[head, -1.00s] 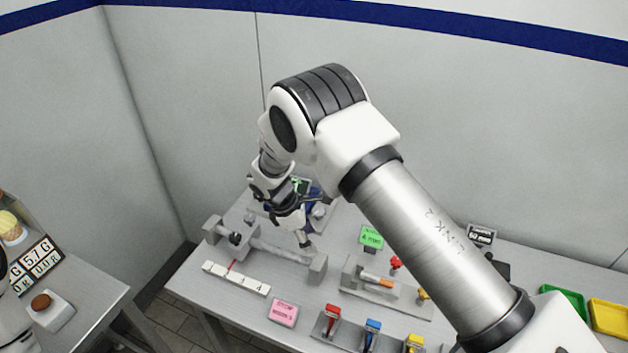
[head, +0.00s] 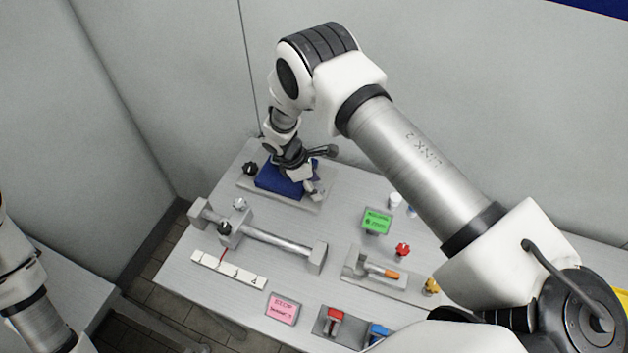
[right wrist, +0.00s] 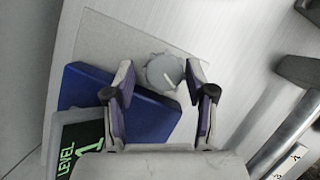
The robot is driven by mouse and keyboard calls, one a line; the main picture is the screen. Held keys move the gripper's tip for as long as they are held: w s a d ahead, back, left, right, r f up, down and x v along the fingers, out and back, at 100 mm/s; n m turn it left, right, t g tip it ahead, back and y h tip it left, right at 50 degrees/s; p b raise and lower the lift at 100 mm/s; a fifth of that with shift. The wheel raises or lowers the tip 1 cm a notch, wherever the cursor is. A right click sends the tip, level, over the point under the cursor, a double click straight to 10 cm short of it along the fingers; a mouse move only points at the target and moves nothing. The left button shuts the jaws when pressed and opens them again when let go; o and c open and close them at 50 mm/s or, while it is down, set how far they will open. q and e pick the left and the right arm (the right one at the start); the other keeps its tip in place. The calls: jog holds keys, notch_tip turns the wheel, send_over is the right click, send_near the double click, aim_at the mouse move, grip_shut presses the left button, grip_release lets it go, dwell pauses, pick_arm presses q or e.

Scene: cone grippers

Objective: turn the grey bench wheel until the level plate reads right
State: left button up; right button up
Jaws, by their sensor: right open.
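The grey wheel (right wrist: 160,74) has a notched rim and a pale mark on its face. In the right wrist view it stands beside a blue block (right wrist: 150,118), between my right gripper's fingertips (right wrist: 160,82) in the picture; I cannot tell whether they touch it. The fingers are apart. The dark level plate (right wrist: 78,145) shows green "LEVEL" and a digit that looks like 1, partly covered by my gripper. In the head view my right gripper (head: 310,180) is at the blue block (head: 280,180), and the wheel is hard to make out. My left gripper is out of view.
A grey slide rail (head: 275,240) and a white scale strip (head: 228,268) lie nearer on the bench. A green sign (head: 376,221), a red knob (head: 403,250) and a pink card (head: 283,308) are further right.

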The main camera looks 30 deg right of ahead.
jog(key=shift+s+a+r, duration=0.1)
jog(key=shift+r, duration=0.1)
jog(key=shift+s+a+r, duration=0.1)
jog(key=shift+s, duration=0.05)
jog(key=c, duration=0.6)
jog(key=shift+c, duration=1.3)
